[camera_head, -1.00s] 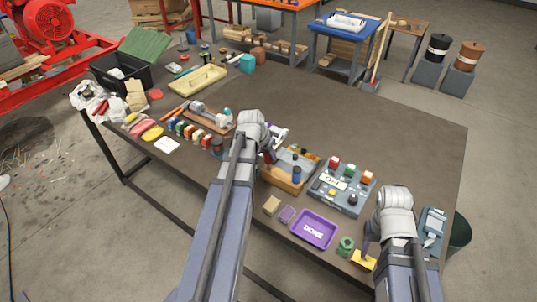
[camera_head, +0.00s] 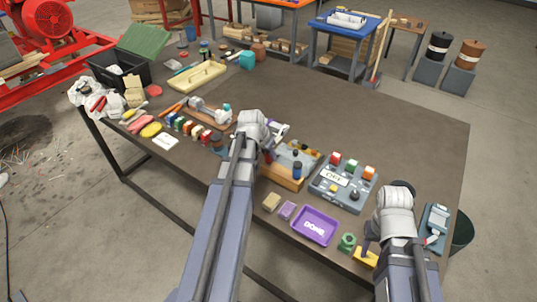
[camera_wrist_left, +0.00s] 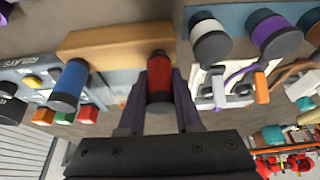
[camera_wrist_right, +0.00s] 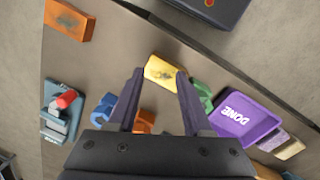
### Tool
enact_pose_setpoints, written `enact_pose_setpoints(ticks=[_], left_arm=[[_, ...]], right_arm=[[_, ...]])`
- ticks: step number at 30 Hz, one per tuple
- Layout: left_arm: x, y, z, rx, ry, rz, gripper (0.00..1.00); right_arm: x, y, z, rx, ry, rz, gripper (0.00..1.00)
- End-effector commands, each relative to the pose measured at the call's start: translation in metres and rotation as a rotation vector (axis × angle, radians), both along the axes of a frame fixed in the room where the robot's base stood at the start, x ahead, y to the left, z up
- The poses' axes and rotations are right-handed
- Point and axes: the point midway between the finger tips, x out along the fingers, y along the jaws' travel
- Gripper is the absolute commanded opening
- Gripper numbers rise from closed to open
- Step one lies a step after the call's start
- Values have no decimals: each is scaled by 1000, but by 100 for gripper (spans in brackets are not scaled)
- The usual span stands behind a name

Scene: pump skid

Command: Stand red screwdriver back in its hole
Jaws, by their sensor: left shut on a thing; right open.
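The red screwdriver (camera_wrist_left: 159,80), with a red handle and dark ends, is between the fingers of my left gripper (camera_wrist_left: 160,88), which is shut on it. In the left wrist view its handle overlaps the edge of the wooden block (camera_wrist_left: 110,44); I cannot tell whether its shaft is in a hole. In the head view the wooden block (camera_head: 281,176) is just right of my left wrist, which largely hides the screwdriver. A blue screwdriver (camera_wrist_left: 70,85) stands at the block. My right gripper (camera_wrist_right: 158,78) is open and empty, over a yellow block (camera_wrist_right: 160,72).
A grey panel with coloured buttons (camera_head: 342,187) stands right of the block. A purple tray (camera_head: 314,226), a sponge (camera_head: 271,202) and a green nut (camera_head: 347,242) lie in front. Coloured pots and a wooden tool rack (camera_head: 208,116) are to the left. The table's back right is clear.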

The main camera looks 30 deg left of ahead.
Motion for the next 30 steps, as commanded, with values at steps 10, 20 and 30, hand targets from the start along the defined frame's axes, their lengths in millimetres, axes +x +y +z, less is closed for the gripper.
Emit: enact_pose_setpoints(ticks=[10,20,30], left_arm=[[0,0,0,0,0,0,53],[0,0,0,0,0,0,68],[-6,0,16,0,0,0,68]], right_arm=[[0,0,0,0,0,0,50],[0,0,0,0,0,0,50],[0,0,16,0,0,0,50]])
